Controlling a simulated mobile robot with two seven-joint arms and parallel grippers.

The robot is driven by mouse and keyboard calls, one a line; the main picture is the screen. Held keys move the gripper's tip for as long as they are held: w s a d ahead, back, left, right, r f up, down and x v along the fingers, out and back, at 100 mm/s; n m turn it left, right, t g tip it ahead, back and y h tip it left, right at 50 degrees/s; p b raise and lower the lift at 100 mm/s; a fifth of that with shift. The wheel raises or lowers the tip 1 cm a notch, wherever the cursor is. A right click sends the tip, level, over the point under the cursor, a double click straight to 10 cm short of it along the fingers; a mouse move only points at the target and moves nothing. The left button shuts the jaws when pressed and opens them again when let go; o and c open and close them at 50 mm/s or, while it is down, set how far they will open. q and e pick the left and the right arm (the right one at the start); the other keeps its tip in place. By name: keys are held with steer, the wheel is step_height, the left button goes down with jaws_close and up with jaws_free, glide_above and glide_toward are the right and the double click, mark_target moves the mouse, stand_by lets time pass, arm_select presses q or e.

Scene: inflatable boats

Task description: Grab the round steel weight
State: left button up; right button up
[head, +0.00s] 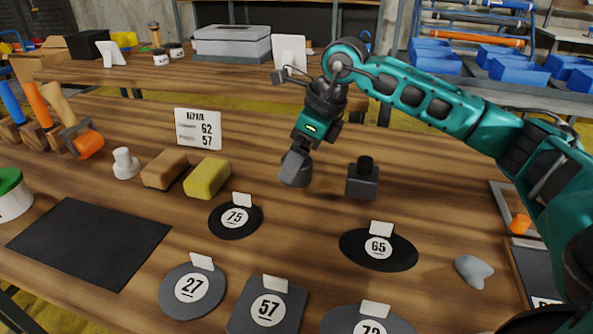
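My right arm comes in from the right, and its gripper (303,146) points down over the middle of the table. A grey, roughly cylindrical steel weight (295,170) is at its fingertips. The fingers appear shut on the top of this weight, which looks tilted. I cannot tell for sure whether its bottom is clear of the wood. A dark square weight with a round knob (362,181) stands upright just to the right, apart from the gripper. My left gripper is not in view.
A yellow sponge (208,178), a brown block (165,169) and a number card (198,122) stand left. A grey stone-like piece (473,270) lies right.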

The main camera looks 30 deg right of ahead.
steer(key=shift+x, duration=1.2)
jaws_close()
steer(key=shift+r, duration=0.2)
